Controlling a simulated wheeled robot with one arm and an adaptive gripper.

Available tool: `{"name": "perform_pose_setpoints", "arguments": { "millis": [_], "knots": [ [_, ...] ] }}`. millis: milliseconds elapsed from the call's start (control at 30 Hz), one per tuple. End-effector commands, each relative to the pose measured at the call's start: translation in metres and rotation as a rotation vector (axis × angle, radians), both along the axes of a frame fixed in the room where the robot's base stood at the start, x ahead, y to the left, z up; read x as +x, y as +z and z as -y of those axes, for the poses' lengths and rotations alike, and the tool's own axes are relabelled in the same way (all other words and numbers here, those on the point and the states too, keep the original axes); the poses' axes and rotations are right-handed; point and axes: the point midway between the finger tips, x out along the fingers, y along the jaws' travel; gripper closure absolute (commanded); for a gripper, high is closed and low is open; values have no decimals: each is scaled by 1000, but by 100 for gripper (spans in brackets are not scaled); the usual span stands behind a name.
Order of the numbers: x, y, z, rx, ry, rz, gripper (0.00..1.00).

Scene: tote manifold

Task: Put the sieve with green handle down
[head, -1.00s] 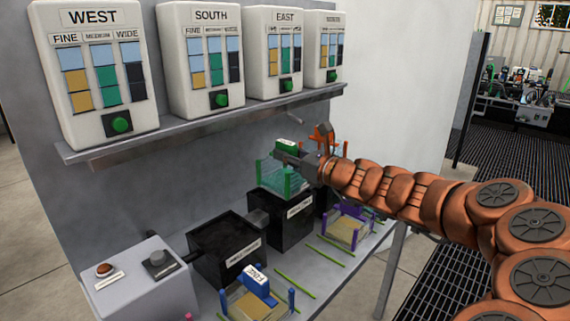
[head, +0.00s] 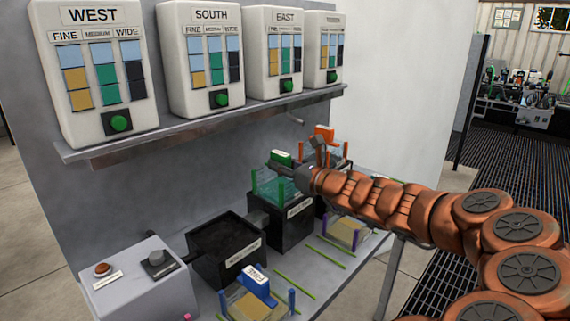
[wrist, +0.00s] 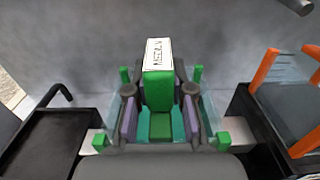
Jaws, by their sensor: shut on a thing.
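The sieve with green handle (head: 266,187) has clear teal sides and green corner posts. It is level at the top of the middle black box (head: 283,222); I cannot tell whether it rests on it or hovers just above. Its green handle (wrist: 158,90), with a white label on top, stands upright in the wrist view. My gripper (wrist: 159,118) is shut on this handle, one finger on each side. In the head view my gripper (head: 288,170) comes in from the right and hides part of the sieve.
An open black bin (head: 228,250) stands left of the middle box. A blue-handled sieve (head: 257,290) and a purple-posted tray (head: 347,232) lie on the bench in front. An orange-handled sieve (wrist: 266,68) is close on the right. A shelf (head: 210,125) with control boxes hangs above.

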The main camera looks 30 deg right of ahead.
Motion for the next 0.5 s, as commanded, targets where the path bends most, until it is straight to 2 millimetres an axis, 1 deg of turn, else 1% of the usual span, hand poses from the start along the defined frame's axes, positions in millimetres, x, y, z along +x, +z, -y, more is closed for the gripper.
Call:
{"name": "perform_pose_setpoints", "arguments": {
  "millis": [100,133,333,500],
  "knots": [
    [0,-3,0,1,0,1,100],
    [0,-3,0,0,0,1,75],
    [0,-3,0,0,0,0,54],
    [0,-3,0,0,0,0,53]
  ]
}}
